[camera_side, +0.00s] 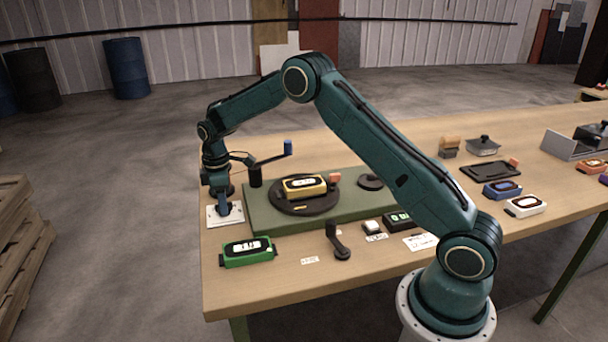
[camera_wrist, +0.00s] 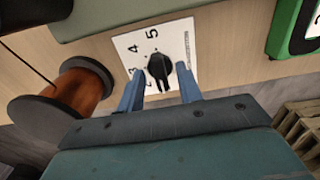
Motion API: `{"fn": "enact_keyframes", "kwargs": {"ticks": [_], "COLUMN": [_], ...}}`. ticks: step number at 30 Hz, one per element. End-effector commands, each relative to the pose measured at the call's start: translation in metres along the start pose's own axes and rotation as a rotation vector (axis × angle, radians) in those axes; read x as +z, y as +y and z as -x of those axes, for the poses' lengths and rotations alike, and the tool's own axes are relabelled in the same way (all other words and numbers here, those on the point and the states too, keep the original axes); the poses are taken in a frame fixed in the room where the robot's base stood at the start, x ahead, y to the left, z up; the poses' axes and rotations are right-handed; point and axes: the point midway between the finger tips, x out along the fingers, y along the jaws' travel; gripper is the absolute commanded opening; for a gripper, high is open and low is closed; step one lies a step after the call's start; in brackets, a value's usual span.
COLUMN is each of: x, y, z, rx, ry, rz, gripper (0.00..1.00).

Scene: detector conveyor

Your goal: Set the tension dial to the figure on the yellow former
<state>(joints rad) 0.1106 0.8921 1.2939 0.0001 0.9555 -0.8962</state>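The tension dial is a black knob (camera_wrist: 159,67) on a white plate (camera_wrist: 124,42) with printed figures; 3, 4 and 5 can be made out. Which figure the knob points at is unclear. My gripper (camera_wrist: 160,88) has its blue fingers apart, one on each side of the knob, with gaps visible; I cannot tell how far down they reach. In the side view my gripper (camera_side: 224,208) is low over the white plate (camera_side: 213,217) and hides the knob. The yellow former (camera_side: 305,187) sits on a black turntable (camera_side: 286,207); its label is too small to read.
A green former (camera_side: 248,252) lies near the front left edge. A black lever (camera_side: 337,240) and a counter with green digits (camera_side: 398,221) are in front of the green base (camera_side: 262,222). A copper-coloured spool (camera_wrist: 85,88) is close to my left finger in the wrist view.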

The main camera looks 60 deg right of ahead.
Motion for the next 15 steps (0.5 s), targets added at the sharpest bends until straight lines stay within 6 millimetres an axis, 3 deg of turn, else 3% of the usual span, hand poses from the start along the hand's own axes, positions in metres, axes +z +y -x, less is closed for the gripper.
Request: {"fn": "enact_keyframes", "kwargs": {"ticks": [9, 15], "x": [0.0001, 0.0001], "y": [-0.0001, -0.0001], "z": [-0.0023, -0.0022], "rx": [0.0, 0.0], "ry": [0.0, 0.0], "rz": [0.0, 0.0], "gripper": [0.35, 0.0]}}
